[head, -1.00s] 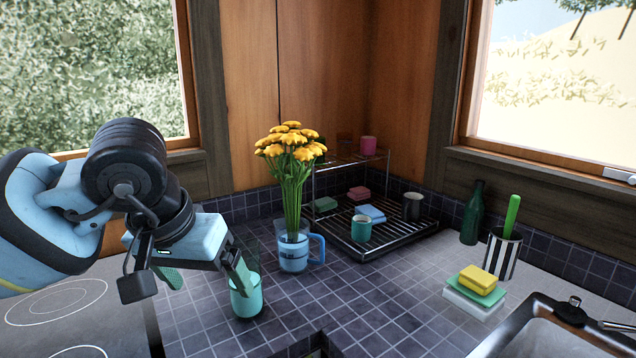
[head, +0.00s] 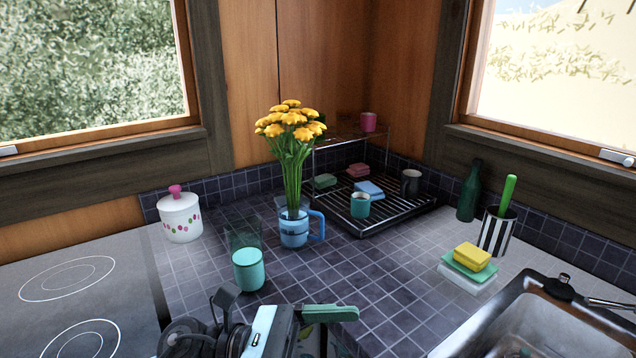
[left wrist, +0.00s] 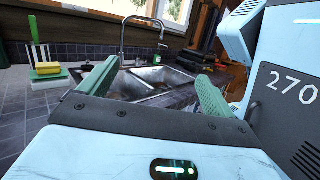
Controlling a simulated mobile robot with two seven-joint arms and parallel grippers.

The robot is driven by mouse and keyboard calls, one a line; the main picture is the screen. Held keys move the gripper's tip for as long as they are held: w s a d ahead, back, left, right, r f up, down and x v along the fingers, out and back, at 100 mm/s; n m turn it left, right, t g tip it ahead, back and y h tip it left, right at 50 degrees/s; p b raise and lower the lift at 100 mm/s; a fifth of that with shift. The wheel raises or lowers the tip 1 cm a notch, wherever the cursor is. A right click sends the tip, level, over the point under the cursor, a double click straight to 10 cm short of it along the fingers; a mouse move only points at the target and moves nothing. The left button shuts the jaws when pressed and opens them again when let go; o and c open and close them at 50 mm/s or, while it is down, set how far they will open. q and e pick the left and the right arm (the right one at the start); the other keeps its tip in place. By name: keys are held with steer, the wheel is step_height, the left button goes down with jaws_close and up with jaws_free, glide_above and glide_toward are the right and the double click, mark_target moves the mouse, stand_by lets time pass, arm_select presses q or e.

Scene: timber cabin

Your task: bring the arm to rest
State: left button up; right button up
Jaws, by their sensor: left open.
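My left gripper (head: 335,325) is low at the bottom edge of the head view, in front of the tiled counter (head: 385,290). Its green fingers are apart and it is empty; part of it is cut off by the frame. In the left wrist view the two fingers (left wrist: 157,75) stand wide apart with nothing between them, pointing toward the sink (left wrist: 150,82). A clear glass with teal content (head: 249,270) stands upright on the counter, apart from the gripper. My right gripper is not in view.
A blue jug of yellow flowers (head: 294,230) stands behind the glass, with a white lidded jar (head: 180,217) to the left. A dish rack (head: 392,213), sponges (head: 472,257), a striped holder (head: 497,230), a green bottle (head: 469,190) and the sink (head: 520,310) are right.

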arm_select(q)
steer(key=w+a+f+m+t+y+p, duration=0.1)
steer(key=a+f+m+t+y, duration=0.5)
steer(key=f+m+t, duration=0.7)
steer(key=w+a+f+m+t+y+p, duration=0.1)
steer(key=a+f+m+t+y, duration=0.5)
steer(key=m, duration=1.3)
steer(key=s+a+f+n+g+y, duration=0.2)
steer(key=s+a+f+n, duration=0.1)
steer(key=s+f, duration=0.3)
steer(key=s+a+f+n+g+y, duration=0.2)
steer(key=s+a+f+n+g, duration=0.1)
steer(key=s+f+n, duration=0.3)
steer(key=s+a+f+n+g+y, duration=0.2)
steer(key=s+a+f+n, duration=0.2)
steer(key=s+f, duration=0.4)
steer(key=shift+s+f+n+p, duration=0.25)
steer(key=shift+s+n, duration=0.35)
steer(key=shift+s, duration=0.4)
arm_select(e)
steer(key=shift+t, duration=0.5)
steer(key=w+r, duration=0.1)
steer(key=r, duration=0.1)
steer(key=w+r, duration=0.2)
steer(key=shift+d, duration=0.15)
